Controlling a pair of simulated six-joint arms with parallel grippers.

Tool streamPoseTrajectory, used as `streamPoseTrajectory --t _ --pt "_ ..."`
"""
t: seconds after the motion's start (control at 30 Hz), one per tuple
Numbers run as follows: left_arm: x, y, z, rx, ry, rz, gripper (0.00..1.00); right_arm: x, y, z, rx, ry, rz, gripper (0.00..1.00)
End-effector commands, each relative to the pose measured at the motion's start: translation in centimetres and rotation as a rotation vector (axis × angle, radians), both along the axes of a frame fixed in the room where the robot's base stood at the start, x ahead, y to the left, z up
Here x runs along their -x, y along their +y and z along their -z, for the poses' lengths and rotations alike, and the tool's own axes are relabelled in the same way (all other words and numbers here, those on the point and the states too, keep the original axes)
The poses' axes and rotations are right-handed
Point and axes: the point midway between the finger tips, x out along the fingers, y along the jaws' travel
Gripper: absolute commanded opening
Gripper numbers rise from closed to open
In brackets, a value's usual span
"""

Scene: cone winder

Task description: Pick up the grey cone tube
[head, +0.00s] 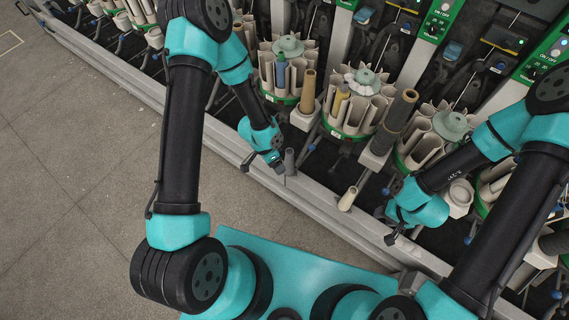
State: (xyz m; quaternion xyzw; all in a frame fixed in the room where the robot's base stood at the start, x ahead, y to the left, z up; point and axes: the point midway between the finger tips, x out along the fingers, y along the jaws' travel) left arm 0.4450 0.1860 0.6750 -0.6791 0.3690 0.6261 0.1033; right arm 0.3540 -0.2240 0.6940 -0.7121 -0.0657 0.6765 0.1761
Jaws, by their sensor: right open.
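A tall dark grey cone tube (393,122) stands tilted on a pale block on the machine, right of centre. A smaller grey tube (289,161) stands near the machine's front rail, close beside my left gripper (277,163). I cannot tell whether they touch, or whether the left jaws are open or shut. My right gripper (386,213) is open, below the tall grey tube and apart from it, with nothing seen between its fingers.
A brown cone tube (308,92) stands on another block, and a cream cone (348,198) leans near the front rail (225,133). Round green-based magazines (352,133) full of pale tubes line the machine. The grey floor (70,150) at left is clear.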

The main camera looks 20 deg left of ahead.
Motion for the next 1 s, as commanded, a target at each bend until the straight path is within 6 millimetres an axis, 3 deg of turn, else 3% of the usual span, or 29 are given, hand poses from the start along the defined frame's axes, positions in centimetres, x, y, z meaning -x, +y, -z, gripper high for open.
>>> streamPoseTrajectory --t 0.3,0.5,0.67,1.0 --pt "-9.1 -1.5 0.4 -0.133 -0.184 0.737 0.72 0.0 0.0 0.0 0.000 0.000 0.000 0.43" --pt "-14.2 -1.8 -0.3 -0.261 -0.262 1.094 0.72 0.0 0.0 0.0 0.000 0.000 0.000 0.43" --pt "-15.5 -1.8 -0.6 -0.300 -0.279 1.181 0.72 0.0 0.0 0.0 0.000 0.000 0.000 0.43" --pt "-15.6 -1.8 -0.5 -0.301 -0.279 1.185 0.72 0.0 0.0 0.0 0.000 0.000 0.000 0.43"
